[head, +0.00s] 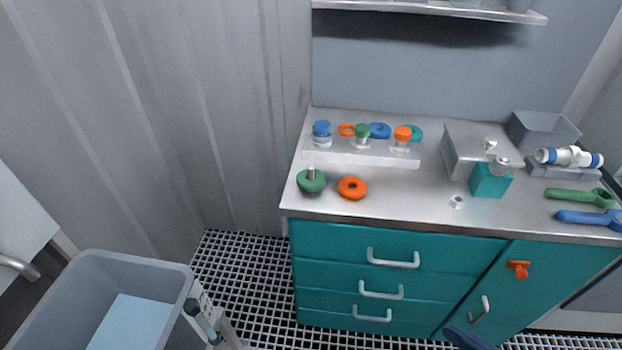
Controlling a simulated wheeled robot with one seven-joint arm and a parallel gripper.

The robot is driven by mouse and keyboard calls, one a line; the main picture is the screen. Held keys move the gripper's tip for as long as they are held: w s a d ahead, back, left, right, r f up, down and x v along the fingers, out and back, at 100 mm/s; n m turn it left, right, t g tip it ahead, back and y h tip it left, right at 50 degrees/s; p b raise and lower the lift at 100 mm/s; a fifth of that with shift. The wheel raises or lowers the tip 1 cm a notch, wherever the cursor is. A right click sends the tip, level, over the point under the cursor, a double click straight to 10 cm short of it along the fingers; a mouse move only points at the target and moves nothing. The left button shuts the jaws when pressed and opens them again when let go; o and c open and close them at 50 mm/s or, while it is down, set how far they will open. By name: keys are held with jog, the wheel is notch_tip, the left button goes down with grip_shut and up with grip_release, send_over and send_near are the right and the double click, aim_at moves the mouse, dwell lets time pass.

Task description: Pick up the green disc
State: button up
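The green disc (311,183) lies near the left front corner of the steel counter (400,205). A short grey post or knob stands up at its middle. An orange ring-shaped disc (352,188) lies just to its right, with a small gap between them. A smaller green-topped piece (362,131) stands farther back, on a pale raised rack. My gripper is not clearly seen in the head view, and nothing touches the green disc.
The pale rack (342,153) holds blue-, green- and orange-topped vessels. A teal block (490,181), a steel box (465,150) and green (578,195) and blue wrenches (590,217) are at right. A grey bin (150,265) stands at lower left. Grating floor lies between bin and drawers.

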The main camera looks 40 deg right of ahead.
jog(key=o, duration=0.3)
jog(key=shift+h, duration=0.7)
jog(key=w+d+f, duration=0.1)
jog(key=w, duration=0.1)
jog(key=w+d+f, duration=0.1)
jog(key=w+f, duration=0.1)
jog(key=w, duration=0.1)
jog(key=w+d+f, duration=0.1)
jog(key=w, duration=0.1)
jog(key=shift+w+d+f, duration=0.15)
jog(key=shift+w+d, duration=0.15)
jog(key=shift+w, duration=0.05)
jog(key=g, duration=0.1)
send_near(314, 179)
jog(key=shift+w+r+m+p, duration=0.25)
jog(key=shift+r+m+p, duration=0.1)
jog(key=shift+r+m, duration=0.05)
jog(key=shift+f+p+x, duration=0.15)
jog(key=shift+p+x, duration=0.25)
jog(key=shift+x, duration=1.5)
jog(key=shift+f+p+x, duration=0.15)
jog(key=shift+p+x, duration=0.2)
jog(key=shift+x, duration=1.55)
